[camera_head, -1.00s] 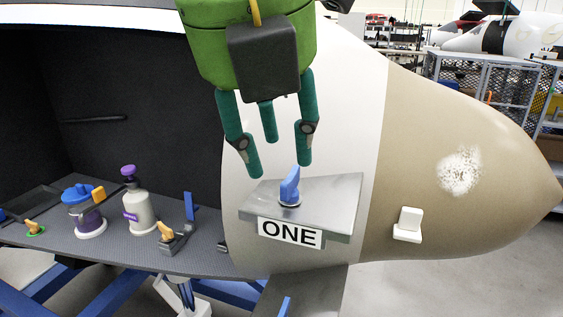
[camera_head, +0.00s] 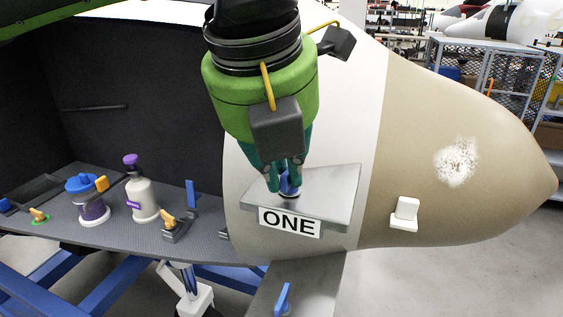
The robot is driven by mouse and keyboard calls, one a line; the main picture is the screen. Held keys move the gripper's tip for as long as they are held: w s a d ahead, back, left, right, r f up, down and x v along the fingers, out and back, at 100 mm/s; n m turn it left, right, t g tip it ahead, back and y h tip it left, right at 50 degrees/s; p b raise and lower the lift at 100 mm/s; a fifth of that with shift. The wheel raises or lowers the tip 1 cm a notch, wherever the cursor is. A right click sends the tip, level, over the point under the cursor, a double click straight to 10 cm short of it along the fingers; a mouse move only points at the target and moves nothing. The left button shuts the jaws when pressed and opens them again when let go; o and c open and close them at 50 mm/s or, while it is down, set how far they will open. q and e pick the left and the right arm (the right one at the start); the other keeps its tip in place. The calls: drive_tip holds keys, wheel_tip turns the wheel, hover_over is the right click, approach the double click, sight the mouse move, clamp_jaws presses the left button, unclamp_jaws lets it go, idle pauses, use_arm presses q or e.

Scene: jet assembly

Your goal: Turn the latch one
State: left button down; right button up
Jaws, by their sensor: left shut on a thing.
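The blue latch (camera_head: 286,184) stands on a grey metal plate (camera_head: 335,188) with the label "ONE" (camera_head: 290,222) on its front edge. My left gripper (camera_head: 285,183), green with teal fingers, points down over the plate from above. Its fingers are shut on the blue latch and hide much of it, so its exact angle is hard to tell. My right gripper is not in view.
A dark shelf on the left bears a blue-lidded jar (camera_head: 87,200), a white bottle with a purple cap (camera_head: 143,200) and small orange-handled latches (camera_head: 168,217). A white switch (camera_head: 405,213) sits on the tan nose. Another blue latch (camera_head: 284,298) is below the plate.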

use_arm(q)
drive_tip(key=shift+w+m, duration=0.1)
drive_tip(key=shift+m, duration=0.2)
drive_tip(key=m, duration=0.1)
drive_tip(key=m+h+b, duration=0.1)
drive_tip(key=shift+w+a+f+m+g+b, duration=0.1)
drive_tip(key=shift+w+a+m+g+b, duration=0.05)
drive_tip(key=shift+a+m+g+b, duration=0.15)
drive_tip(key=shift+w+m+h, duration=0.15)
drive_tip(key=shift+m+h, duration=0.25)
drive_tip(key=shift+m, duration=0.5)
drive_tip(key=m, duration=0.1)
drive_tip(key=m+g, duration=0.1)
drive_tip(key=shift+w+a+m+h, duration=0.2)
drive_tip(key=shift+m+h, duration=0.1)
drive_tip(key=shift+m, duration=0.1)
drive_tip(key=m, duration=0.1)
drive_tip(key=m+g+p, duration=0.1)
drive_tip(key=m, duration=0.1)
drive_tip(key=m+g+p, duration=0.1)
drive_tip(key=shift+w+r+h, duration=0.3)
drive_tip(key=shift+w+h, duration=0.05)
drive_tip(key=shift+h, duration=0.05)
drive_tip(key=m+g+p, duration=0.1)
drive_tip(key=m+p, duration=0.1)
drive_tip(key=m, duration=0.1)
drive_tip(key=w+m+g+p, duration=0.1)
drive_tip(key=m+p, duration=0.1)
drive_tip(key=m, duration=0.1)
drive_tip(key=shift+d, duration=0.1)
